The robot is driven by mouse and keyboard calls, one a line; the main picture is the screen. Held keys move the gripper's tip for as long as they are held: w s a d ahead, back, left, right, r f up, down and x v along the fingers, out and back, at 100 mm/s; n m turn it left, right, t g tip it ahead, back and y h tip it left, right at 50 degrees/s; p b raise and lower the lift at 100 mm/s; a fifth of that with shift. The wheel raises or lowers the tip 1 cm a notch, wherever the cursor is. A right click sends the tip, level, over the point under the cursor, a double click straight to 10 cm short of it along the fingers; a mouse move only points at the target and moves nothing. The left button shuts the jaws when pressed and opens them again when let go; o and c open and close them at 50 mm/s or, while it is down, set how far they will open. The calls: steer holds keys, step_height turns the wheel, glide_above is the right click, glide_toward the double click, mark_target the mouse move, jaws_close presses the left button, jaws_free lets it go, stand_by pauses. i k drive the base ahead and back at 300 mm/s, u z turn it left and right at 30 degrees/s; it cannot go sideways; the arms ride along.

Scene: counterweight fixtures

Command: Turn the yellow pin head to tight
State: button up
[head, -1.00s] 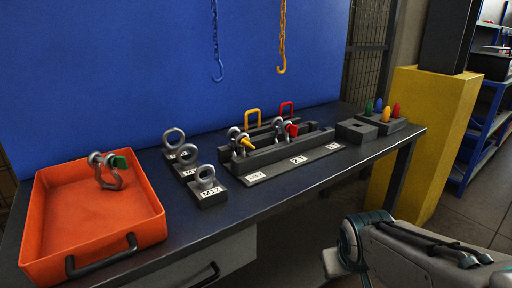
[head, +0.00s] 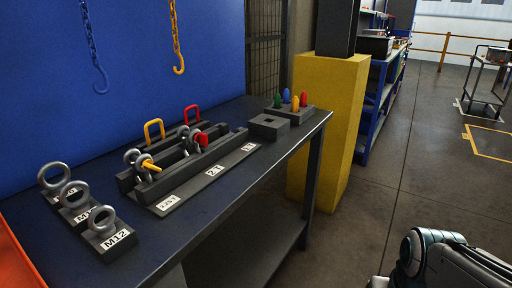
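The yellow pin head (head: 151,167) shows on a grey shackle standing in the left part of a dark rack (head: 190,174) on the bench. It points toward the front right of the rack. A red pin head (head: 202,139) sits on another shackle further right in the same rack. A label strip (head: 213,171) runs along the rack's front. My arm shows at the lower right, well apart from the rack. My gripper's fingers are not in view.
Eye bolts on labelled blocks (head: 112,241) stand at the bench's left. An orange tray (head: 12,262) is at the left edge. A grey block (head: 269,127) and a holder (head: 301,115) with coloured pegs stand at the right end. A yellow post (head: 322,125) rises beyond the bench. Blue and yellow hooks (head: 179,69) hang behind.

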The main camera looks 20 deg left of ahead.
mark_target(148, 164)
steer(key=z, duration=0.95)
steer(key=k, duration=0.8)
steer(key=u, duration=1.6)
